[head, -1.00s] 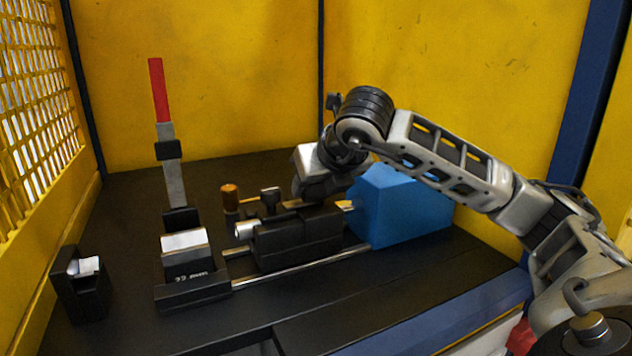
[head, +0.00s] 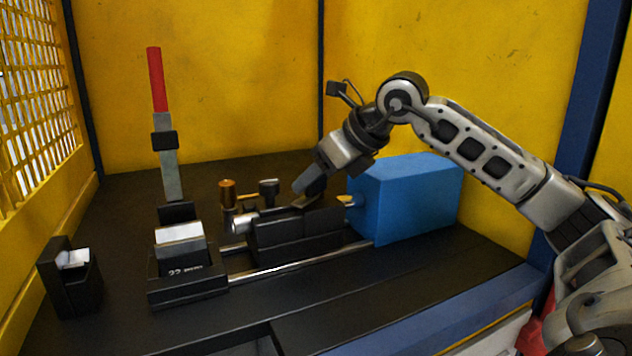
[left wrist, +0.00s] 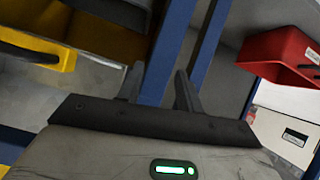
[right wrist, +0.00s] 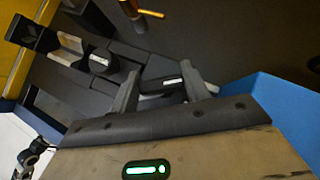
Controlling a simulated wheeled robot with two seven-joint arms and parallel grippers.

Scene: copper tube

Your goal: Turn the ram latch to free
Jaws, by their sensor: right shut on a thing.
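The ram (head: 300,240) is a black block on bright rails, in the middle of the bench in the head view. My right gripper (head: 304,196) reaches down to its top from the upper right. In the right wrist view my right gripper (right wrist: 160,92) is shut on a small dark piece with a pale mark, which I take for the ram latch (right wrist: 160,84). Its turn angle is hard to read, as the fingers partly cover it. My left gripper (left wrist: 158,88) shows only in the left wrist view, fingers apart and empty.
A blue box (head: 408,200) stands right of the ram. An upright red-tipped lever (head: 156,80), an orange-brown knob (head: 227,190) and a black knob (head: 268,187) stand to the left. A black holder (head: 72,285) sits at front left. Yellow walls enclose the bench.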

